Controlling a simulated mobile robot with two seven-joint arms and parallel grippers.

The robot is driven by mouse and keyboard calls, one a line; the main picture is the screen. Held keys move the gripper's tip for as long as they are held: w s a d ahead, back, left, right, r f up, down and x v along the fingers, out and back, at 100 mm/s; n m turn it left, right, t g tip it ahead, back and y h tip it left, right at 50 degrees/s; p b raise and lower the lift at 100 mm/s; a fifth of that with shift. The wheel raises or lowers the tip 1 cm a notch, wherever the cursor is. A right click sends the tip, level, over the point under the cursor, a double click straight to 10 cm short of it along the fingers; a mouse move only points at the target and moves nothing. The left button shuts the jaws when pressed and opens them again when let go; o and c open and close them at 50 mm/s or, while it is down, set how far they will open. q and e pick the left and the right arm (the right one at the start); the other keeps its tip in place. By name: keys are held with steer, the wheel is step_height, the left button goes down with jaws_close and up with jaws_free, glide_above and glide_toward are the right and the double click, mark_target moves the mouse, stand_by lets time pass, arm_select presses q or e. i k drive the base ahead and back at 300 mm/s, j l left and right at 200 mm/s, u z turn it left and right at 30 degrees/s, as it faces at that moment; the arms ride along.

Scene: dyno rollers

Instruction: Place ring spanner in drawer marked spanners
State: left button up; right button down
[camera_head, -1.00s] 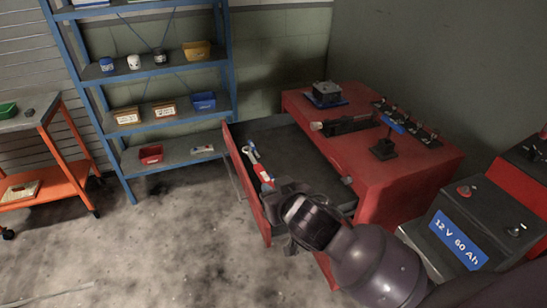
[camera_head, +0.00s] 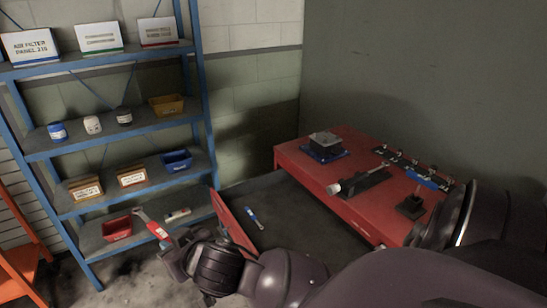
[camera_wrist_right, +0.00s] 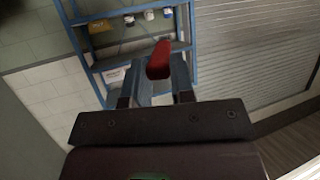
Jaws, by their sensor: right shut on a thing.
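My right gripper (camera_head: 167,245) is shut on a red-handled tool (camera_head: 153,227) with a grey end. It holds it in the air left of the open drawer, in front of the blue shelf. In the right wrist view the red handle (camera_wrist_right: 159,60) stands up between the fingers. I cannot tell whether it is the ring spanner. A slim blue and silver tool (camera_head: 254,217) lies in the open drawer (camera_head: 290,215) of the red cabinet (camera_head: 350,195); its kind is unclear. No drawer marking is readable. My left gripper is out of view.
A blue shelf unit (camera_head: 105,145) stands behind the gripper, with a red bin (camera_head: 117,228) on its low shelf close by. An orange trolley (camera_head: 18,265) is at the left edge. Several parts stand on the cabinet top.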

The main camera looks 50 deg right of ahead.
mark_target(303, 232)
steer(key=i+z, duration=0.3)
steer(key=z, duration=0.15)
steer(key=i+j+z, duration=0.1)
steer(key=i+z, duration=0.2)
steer(key=z, duration=0.15)
steer(key=i+z, duration=0.15)
steer(key=z, duration=0.35)
steer(key=i+j+z, duration=0.1)
steer(key=z, duration=0.4)
